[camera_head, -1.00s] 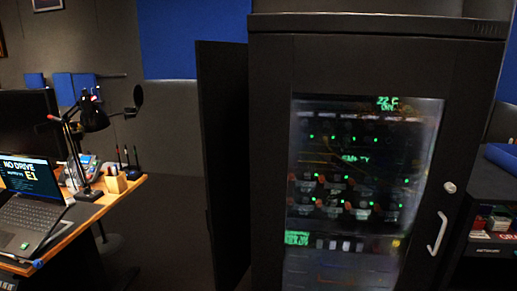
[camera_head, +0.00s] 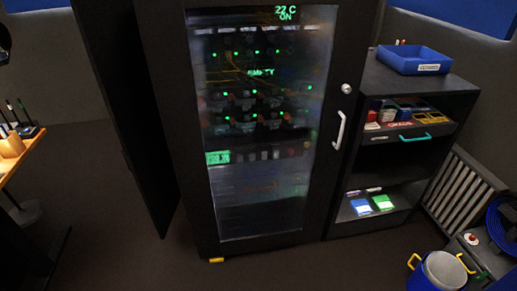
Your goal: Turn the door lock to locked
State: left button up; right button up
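A tall black cabinet door (camera_head: 325,150) with a large glass pane (camera_head: 262,190) stands in the middle of the head view and looks closed. The door lock (camera_head: 346,89) is a small round silver piece on the right side of the door frame. Its turned position is too small to tell. A pale vertical bar handle (camera_head: 338,130) sits just below the lock. Green lights and a "22 C ON" readout show behind the glass. Neither of my grippers is in view.
A dark shelf unit (camera_head: 376,137) stands right of the cabinet, with a blue tray (camera_head: 413,60) on top. A bucket (camera_head: 441,272) and a radiator (camera_head: 462,190) are at the lower right. A dark panel (camera_head: 125,120) projects on the left. Dark floor in front looks clear.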

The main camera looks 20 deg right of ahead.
aim_at(345, 88)
jog(key=z, duration=1.25)
